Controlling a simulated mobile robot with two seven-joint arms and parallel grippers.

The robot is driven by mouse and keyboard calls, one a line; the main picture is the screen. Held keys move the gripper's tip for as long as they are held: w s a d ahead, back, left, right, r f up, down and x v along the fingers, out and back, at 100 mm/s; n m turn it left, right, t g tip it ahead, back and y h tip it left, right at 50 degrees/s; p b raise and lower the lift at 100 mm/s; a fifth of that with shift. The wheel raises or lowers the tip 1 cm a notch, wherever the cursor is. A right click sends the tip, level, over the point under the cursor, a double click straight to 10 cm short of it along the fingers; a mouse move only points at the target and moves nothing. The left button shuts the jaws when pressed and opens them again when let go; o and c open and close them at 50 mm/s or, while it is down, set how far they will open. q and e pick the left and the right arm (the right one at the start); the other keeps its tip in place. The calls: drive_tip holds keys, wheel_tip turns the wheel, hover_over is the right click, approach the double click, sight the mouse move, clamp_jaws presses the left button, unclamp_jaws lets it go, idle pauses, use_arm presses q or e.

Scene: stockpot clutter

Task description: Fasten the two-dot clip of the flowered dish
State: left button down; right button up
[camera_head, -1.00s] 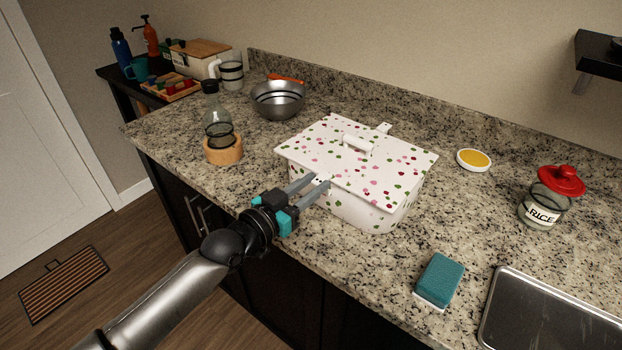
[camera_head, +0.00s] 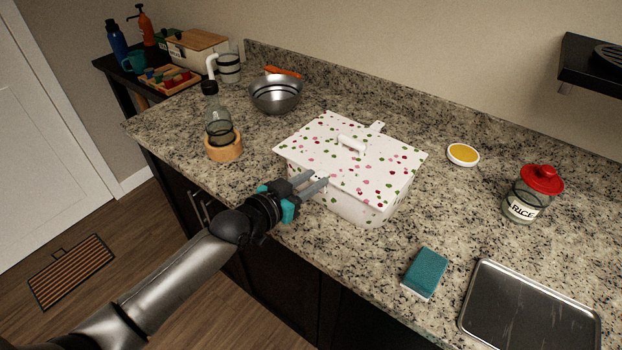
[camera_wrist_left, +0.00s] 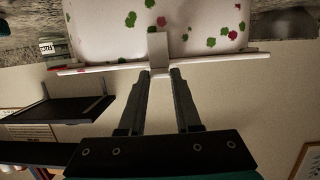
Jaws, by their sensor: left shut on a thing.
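The flowered dish (camera_head: 350,206) is a white box with green, pink and red spots, standing on the counter. Its spotted lid (camera_head: 390,160) lies on top, with a white bar handle (camera_head: 351,143). My left gripper (camera_head: 321,177) is at the dish's near-left side, its fingers shut on a white clip at the lid's edge. In the left wrist view the clip (camera_wrist_left: 158,48) crosses the lid edge between the fingertips (camera_wrist_left: 160,73). Its dots are partly hidden by the fingers. Another clip (camera_head: 376,127) sticks out at the far side. My right gripper is not in view.
A teal sponge (camera_head: 426,271) and a metal tray (camera_head: 530,312) lie to the right in front. A rice jar (camera_head: 527,198) and a yellow-filled bowl (camera_head: 463,154) stand right of the dish. A bottle (camera_head: 217,125) in a wooden ring and a metal bowl (camera_head: 276,97) stand left and behind.

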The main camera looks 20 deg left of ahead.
use_arm(q)
drive_tip(key=c, duration=0.6)
unclamp_jaws()
drive_tip(key=p+v, duration=0.1)
drive_tip(key=v, duration=1.4)
drive_tip(key=shift+s, duration=0.1)
